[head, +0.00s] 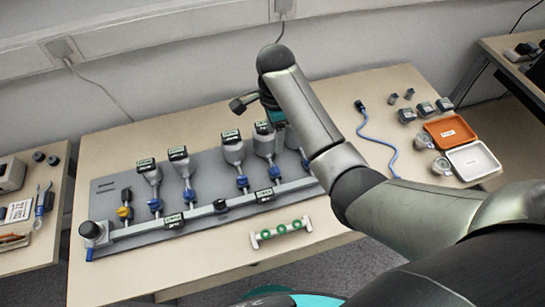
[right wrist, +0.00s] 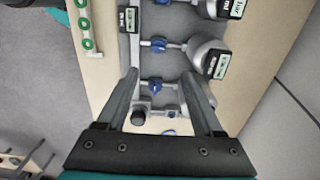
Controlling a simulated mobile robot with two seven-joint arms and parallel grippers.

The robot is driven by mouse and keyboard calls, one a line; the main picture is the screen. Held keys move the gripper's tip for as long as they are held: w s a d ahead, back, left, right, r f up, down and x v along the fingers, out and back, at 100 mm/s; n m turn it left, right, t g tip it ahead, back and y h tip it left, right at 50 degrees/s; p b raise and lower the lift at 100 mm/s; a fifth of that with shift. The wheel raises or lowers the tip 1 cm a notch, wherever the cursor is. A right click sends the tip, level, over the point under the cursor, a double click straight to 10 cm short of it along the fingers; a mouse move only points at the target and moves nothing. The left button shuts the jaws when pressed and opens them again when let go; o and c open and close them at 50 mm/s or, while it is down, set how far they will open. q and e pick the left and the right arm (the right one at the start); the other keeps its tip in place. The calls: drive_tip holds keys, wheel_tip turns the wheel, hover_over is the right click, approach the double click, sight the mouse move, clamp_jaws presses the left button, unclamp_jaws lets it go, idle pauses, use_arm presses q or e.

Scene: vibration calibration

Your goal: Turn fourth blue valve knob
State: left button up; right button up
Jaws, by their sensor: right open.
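A row of blue valve knobs runs along the grey manifold panel on the table. Counting from the left in the head view, the fourth blue knob (head: 274,172) sits below a grey bottle. In the right wrist view my right gripper (right wrist: 160,74) is open and empty. One blue knob (right wrist: 155,86) shows between its fingers, another (right wrist: 158,45) just beyond the tips. I cannot tell surely which is the fourth, nor whether a finger touches. My left gripper is not in view.
A rack of green rings (head: 281,233) lies in front of the manifold. A blue cable (head: 378,140), an orange tray (head: 450,132) and a white tray (head: 472,160) lie at the right. The table's front left is clear.

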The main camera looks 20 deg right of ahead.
drive_tip(key=b, duration=0.2)
approach(275, 168)
wheel_tip(275, 168, down, 8)
drive_tip(key=shift+r+b, duration=0.25)
drive_tip(key=shift+b, duration=0.85)
drive_tip(key=shift+f, duration=0.6)
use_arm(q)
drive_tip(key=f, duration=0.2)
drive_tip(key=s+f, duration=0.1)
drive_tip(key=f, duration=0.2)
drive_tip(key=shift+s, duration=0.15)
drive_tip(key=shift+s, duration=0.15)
use_arm(e)
drive_tip(key=shift+c, duration=0.9)
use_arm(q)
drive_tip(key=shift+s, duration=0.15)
use_arm(e)
clamp_jaws()
